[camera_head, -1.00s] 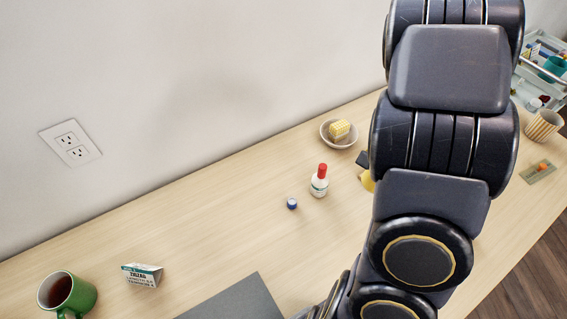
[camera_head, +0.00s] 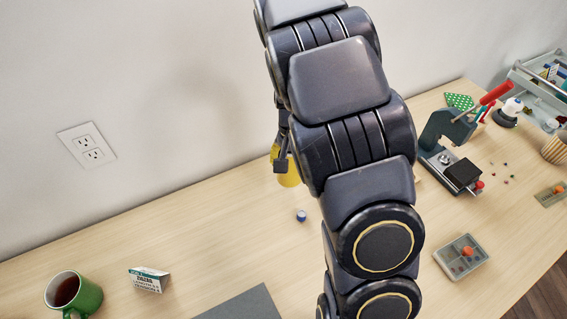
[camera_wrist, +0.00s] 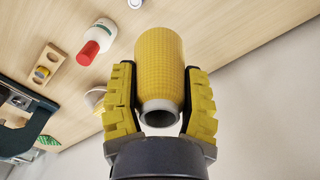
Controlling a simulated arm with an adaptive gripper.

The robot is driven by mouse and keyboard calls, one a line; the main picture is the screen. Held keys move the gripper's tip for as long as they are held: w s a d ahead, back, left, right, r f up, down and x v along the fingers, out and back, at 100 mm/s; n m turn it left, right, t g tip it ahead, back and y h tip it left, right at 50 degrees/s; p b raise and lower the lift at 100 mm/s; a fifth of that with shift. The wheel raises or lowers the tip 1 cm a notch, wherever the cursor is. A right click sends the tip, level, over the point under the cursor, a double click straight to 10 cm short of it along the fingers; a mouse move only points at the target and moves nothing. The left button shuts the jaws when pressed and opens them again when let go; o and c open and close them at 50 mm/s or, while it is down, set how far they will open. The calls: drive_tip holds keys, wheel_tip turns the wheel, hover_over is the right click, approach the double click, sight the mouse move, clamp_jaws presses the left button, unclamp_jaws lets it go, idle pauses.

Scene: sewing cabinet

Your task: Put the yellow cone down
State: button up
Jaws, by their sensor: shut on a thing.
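The yellow cone (camera_wrist: 160,55) is a spool wound with yellow thread on a pale hollow core. In the wrist view it is between the yellow-padded fingers of my gripper (camera_wrist: 160,82), which is shut on it. In the head view part of the yellow cone (camera_head: 289,175) shows left of my arm, near the back edge of the table (camera_head: 215,215). My arm hides the rest of it and most of the gripper. I cannot tell whether the cone touches the table.
A white bottle with a red cap (camera_wrist: 98,42) and a wooden holder (camera_wrist: 45,68) show in the wrist view. A dark press (camera_head: 443,140) and a grey tray (camera_head: 462,259) are at right. The left back of the table is clear.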

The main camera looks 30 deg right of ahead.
drive_tip(key=shift+w+d+f, duration=0.5)
drive_tip(key=shift+w+f, duration=0.95)
drive_tip(key=shift+f, duration=0.35)
drive_tip(key=shift+w+d+f, duration=0.55)
drive_tip(key=shift+w+f, duration=0.85)
drive_tip(key=shift+f, duration=0.45)
drive_tip(key=shift+w+d+f, duration=0.5)
drive_tip(key=shift+w+f, duration=0.95)
drive_tip(key=shift+f, duration=0.35)
drive_tip(key=shift+f, duration=0.1)
drive_tip(key=o, duration=1)
